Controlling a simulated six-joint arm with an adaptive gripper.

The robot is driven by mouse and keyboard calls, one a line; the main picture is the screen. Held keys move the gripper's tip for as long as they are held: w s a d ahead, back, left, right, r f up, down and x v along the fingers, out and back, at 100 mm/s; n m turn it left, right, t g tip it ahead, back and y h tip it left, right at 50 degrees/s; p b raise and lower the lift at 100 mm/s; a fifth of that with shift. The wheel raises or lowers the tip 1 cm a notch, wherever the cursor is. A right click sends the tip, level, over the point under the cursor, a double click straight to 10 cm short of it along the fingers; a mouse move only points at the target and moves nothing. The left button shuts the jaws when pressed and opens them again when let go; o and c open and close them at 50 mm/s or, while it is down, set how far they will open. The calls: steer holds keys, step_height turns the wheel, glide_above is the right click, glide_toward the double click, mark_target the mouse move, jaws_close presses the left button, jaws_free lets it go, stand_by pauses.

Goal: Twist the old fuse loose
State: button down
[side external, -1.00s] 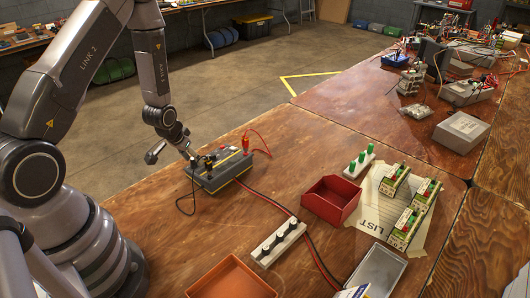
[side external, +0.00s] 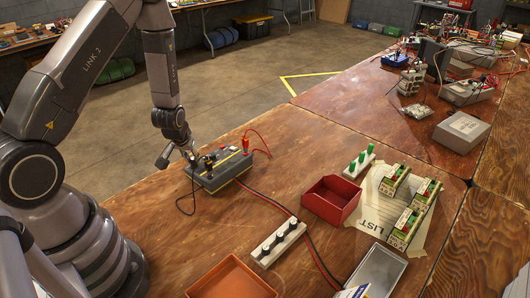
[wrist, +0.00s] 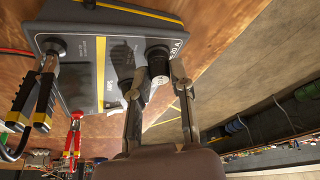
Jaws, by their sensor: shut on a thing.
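The grey charger (side external: 222,174) with a yellow stripe sits on the wooden bench, and its face fills the upper left of the wrist view (wrist: 85,50). The old fuse (wrist: 158,63), a black round cap, is at the charger's edge beside a "20 A" marking. My gripper (wrist: 159,72) is shut on it, one finger on each side. In the side view my gripper (side external: 188,154) is at the charger's left end, and the fuse cannot be told apart there. How far the fuse is seated is hidden.
A black clamp (wrist: 38,95) and a red clamp (wrist: 73,138) are attached to the charger, with cables trailing. A red bin (side external: 331,201), a rack with green caps (side external: 359,164), a rack with black caps (side external: 279,242) and an orange tray (side external: 231,281) stand to the right.

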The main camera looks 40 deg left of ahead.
steer(key=shift+n, duration=0.5)
steer(key=shift+n+g+y, duration=0.4)
steer(key=shift+n+y, duration=0.1)
steer(key=shift+n, duration=0.6)
steer(key=shift+w+n, duration=0.1)
steer(key=shift+n, duration=0.8)
steer(key=c, duration=0.9)
jaws_free()
steer(key=shift+g, duration=0.3)
steer(key=shift+r, duration=3)
